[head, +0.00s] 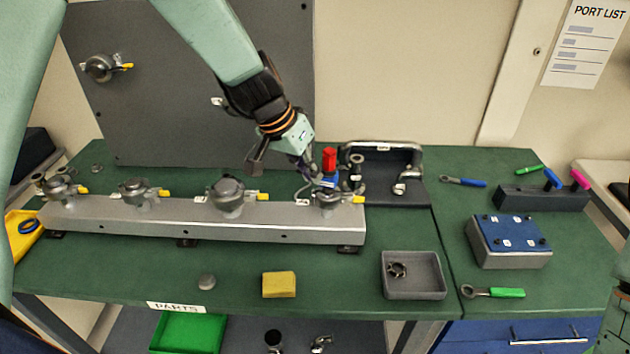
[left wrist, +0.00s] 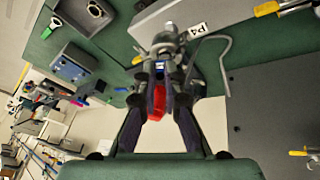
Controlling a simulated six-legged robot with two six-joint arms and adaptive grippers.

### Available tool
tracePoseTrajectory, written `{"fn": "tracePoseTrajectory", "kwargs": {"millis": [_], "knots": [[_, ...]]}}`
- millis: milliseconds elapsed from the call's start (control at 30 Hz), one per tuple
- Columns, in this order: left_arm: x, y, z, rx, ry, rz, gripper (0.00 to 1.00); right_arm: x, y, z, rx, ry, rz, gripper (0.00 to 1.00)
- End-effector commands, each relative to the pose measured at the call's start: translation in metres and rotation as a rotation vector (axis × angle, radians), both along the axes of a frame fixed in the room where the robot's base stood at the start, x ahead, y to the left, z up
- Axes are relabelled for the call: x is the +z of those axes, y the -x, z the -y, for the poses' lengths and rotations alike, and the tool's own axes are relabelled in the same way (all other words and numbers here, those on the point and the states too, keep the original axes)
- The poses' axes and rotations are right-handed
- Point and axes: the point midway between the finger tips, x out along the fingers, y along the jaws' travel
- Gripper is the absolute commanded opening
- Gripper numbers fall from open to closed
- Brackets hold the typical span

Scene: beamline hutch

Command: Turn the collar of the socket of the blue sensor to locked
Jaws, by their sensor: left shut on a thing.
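The blue sensor (head: 328,183), with a red top (head: 329,158), stands upright at the rightmost socket (head: 334,200) on the grey rail (head: 190,222). This socket has a metal collar with a yellow tab (head: 358,199). My left gripper (head: 318,180) reaches down to it and is shut on the sensor. In the left wrist view the fingers (left wrist: 160,76) close around the blue part, with the red top (left wrist: 157,106) between them. The socket (left wrist: 166,42) is just beyond the fingertips, beside a P4 label (left wrist: 197,30). The fingers partly hide the collar. My right gripper is out of view.
A grey tray (head: 413,288), a yellow block (head: 279,285) and a blue-topped box (head: 508,240) are on the table.

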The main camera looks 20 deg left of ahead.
Motion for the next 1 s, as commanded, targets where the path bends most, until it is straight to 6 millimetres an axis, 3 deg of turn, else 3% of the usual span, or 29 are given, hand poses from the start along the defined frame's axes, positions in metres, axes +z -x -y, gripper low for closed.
{"fn": "tracePoseTrajectory", "kwargs": {"millis": [100,400,1000], "knots": [[-0.001,-0.007,-0.007,-0.107,0.001,0.010,0.00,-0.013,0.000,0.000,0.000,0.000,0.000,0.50],[0.000,-0.017,-0.019,-0.393,-0.001,0.008,0.00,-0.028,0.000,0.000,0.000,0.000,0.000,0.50],[0.002,-0.041,-0.031,-0.902,-0.002,0.004,0.00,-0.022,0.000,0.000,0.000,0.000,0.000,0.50]]}}
